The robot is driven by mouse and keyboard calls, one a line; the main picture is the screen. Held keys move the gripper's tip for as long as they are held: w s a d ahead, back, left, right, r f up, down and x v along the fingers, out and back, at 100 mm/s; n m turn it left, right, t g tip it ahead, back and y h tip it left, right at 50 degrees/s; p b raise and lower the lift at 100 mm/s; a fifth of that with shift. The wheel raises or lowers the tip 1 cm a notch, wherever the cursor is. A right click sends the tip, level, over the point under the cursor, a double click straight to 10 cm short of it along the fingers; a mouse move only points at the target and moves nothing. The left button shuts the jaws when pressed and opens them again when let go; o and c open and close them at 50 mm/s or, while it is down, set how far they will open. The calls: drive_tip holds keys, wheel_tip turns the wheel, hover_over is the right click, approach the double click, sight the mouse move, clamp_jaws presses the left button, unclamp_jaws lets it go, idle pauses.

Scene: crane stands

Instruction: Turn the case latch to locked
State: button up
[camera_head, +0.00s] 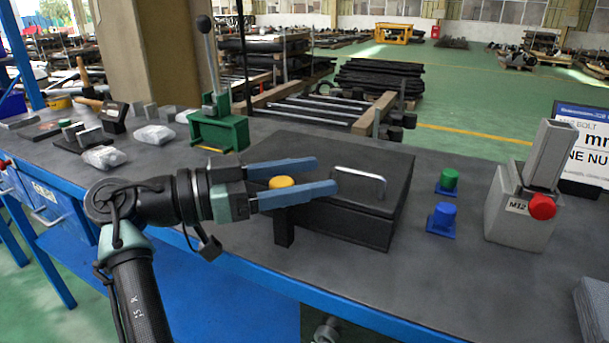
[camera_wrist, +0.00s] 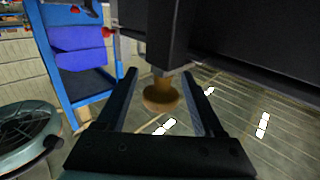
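The black case (camera_head: 383,225) lies on the grey bench top, lid shut, with a silver handle (camera_head: 362,180) on top. A yellow knob (camera_head: 281,182), seemingly the case latch, shows at its left side above a short black block (camera_head: 284,228). In the wrist view the round knob (camera_wrist: 160,96) sits on a stem against the dark case (camera_wrist: 225,32). My gripper (camera_head: 327,174) is open, with one blue finger on each side of the knob. In the wrist view, gaps show between the knob and both fingers (camera_wrist: 159,73). Which way the latch is turned cannot be told.
Right of the case stand a green button (camera_head: 448,179), a blue button (camera_head: 442,217) and a grey M12 box (camera_head: 520,220) with a red knob. A green press (camera_head: 218,130) stands behind my gripper. The blue bench edge (camera_head: 330,300) runs in front.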

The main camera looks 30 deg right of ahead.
drive_tip(key=shift+a, duration=0.1)
drive_tip(key=w+a+p, duration=0.1)
drive_tip(key=a, duration=1.1)
drive_tip(key=shift+w+a, duration=0.3)
drive_tip(key=shift+a, duration=0.05)
